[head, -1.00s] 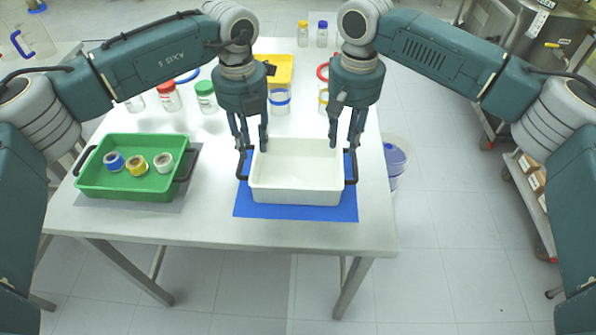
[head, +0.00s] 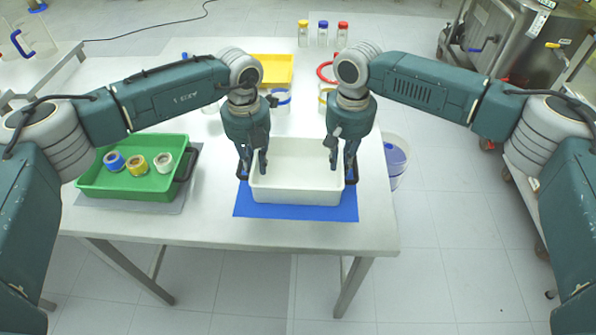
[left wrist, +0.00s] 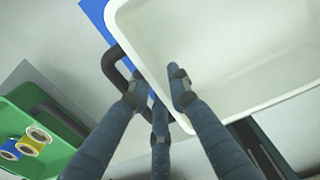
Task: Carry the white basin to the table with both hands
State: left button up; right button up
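The white basin (head: 297,187) sits on a blue mat (head: 297,212) on the table, with a dark handle at each short end. My left gripper (head: 252,168) is at its left end, open, with one finger inside the basin wall and the others outside. The left wrist view shows the basin (left wrist: 230,50), its black handle (left wrist: 113,65) and the spread fingers of this gripper (left wrist: 160,92) straddling the rim. My right gripper (head: 343,166) is at the right end, fingers apart on both sides of the wall. The handles are mostly hidden by the fingers in the head view.
A green tray (head: 130,190) with several tape rolls stands left on a grey mat. A yellow tray (head: 272,70), jars and a red ring (head: 325,72) are behind. A bucket (head: 396,160) stands off the table's right edge. The table (head: 215,225) front is clear.

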pick_arm(q)
grip_shut()
pick_arm(e)
grip_shut()
